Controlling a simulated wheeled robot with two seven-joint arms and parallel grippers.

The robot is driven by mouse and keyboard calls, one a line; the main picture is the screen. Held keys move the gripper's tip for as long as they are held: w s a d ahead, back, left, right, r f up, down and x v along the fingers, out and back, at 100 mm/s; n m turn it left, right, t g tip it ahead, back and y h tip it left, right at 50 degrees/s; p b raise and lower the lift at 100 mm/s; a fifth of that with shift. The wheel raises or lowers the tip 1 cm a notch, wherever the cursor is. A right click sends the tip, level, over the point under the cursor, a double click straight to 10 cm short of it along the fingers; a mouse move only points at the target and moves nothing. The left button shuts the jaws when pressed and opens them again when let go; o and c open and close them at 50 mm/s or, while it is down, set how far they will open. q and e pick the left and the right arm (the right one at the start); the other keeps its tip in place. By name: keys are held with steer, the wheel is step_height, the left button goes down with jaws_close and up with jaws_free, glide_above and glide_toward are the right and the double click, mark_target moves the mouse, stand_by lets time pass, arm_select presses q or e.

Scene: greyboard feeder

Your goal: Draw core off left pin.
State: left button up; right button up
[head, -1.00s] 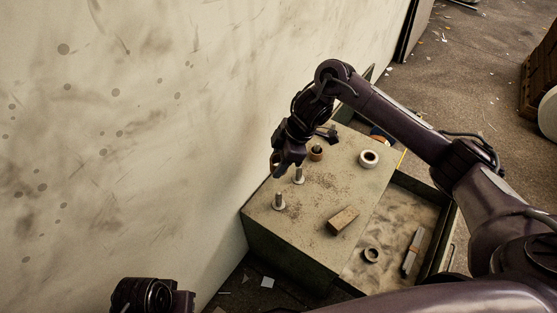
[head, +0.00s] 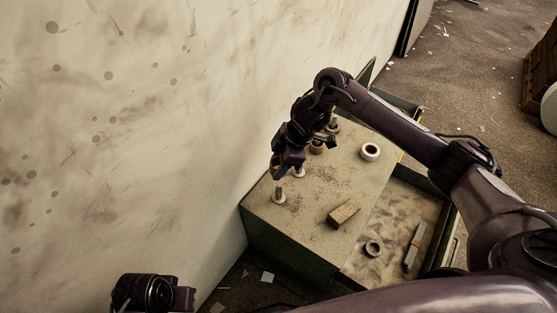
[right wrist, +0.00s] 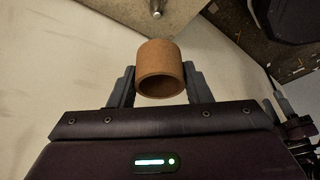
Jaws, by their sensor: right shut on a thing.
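My right gripper (right wrist: 160,86) is shut on a brown cardboard core (right wrist: 161,68), a short hollow tube between its fingers. In the right wrist view a metal pin (right wrist: 156,8) shows beyond the core, apart from it. In the head view my right gripper (head: 277,172) is over the wall-side edge of the bench top (head: 305,217), and the held core is mostly hidden there. A bare upright pin (head: 279,194) stands at the near left on a pale round base. A second pin (head: 299,172) stands just behind it, partly hidden by the gripper. My left gripper's fingers are out of view.
Another brown core (head: 317,148) stands farther back on the bench. A white ring (head: 370,152) and a brown block (head: 344,213) also lie on top. A tray (head: 372,265) at the right holds a dark ring (head: 373,248) and a grey tool (head: 414,245). The wall (head: 130,160) is close on the left.

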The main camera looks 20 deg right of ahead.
steer(key=shift+f+b, duration=1)
steer(key=shift+f, duration=1.15)
